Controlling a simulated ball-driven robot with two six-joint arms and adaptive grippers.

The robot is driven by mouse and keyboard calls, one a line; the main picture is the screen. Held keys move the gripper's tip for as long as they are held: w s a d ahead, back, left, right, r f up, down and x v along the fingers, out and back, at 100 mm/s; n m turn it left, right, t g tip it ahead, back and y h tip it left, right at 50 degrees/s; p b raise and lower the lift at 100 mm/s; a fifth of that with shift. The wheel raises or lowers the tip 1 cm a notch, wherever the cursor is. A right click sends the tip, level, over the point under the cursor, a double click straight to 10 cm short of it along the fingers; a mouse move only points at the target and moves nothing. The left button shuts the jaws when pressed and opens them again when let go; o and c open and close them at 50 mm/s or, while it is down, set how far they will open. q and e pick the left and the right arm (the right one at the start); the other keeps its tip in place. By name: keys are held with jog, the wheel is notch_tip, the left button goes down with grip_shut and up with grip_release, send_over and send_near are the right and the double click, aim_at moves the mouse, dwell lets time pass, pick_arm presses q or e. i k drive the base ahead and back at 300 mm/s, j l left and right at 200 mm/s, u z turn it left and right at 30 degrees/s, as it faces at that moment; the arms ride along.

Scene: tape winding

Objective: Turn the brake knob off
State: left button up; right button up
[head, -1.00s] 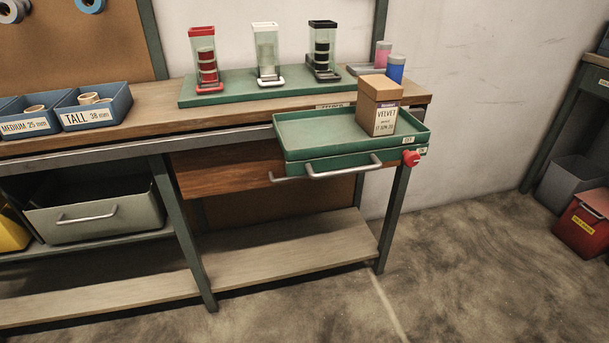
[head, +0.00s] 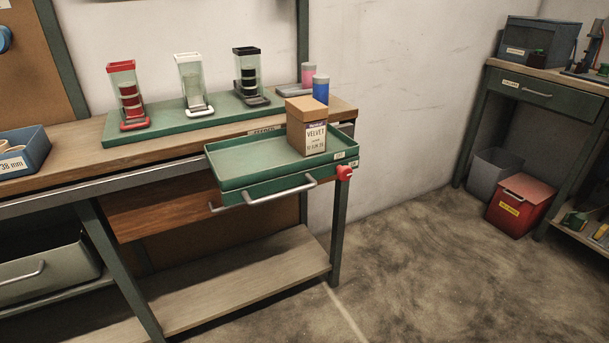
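A red knob (head: 344,173) sits at the right front corner of the green tray (head: 240,160), by the bench's right end. Small labels (head: 340,155) are on the tray's edge near the knob, too small to read for sure. I cannot tell the knob's on or off position from here. Neither of my grippers shows in the head view.
Red, white and black-capped dispensers (head: 194,85) stand on a green board on the bench. Blue and pink cylinders (head: 320,88) are behind the box. Open floor (head: 420,270) lies right of the bench. A red bin (head: 520,205) and grey bin (head: 492,175) stand by another bench.

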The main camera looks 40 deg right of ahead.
aim_at(344, 173)
jog(key=l+z, duration=0.1)
jog(key=z, duration=1.35)
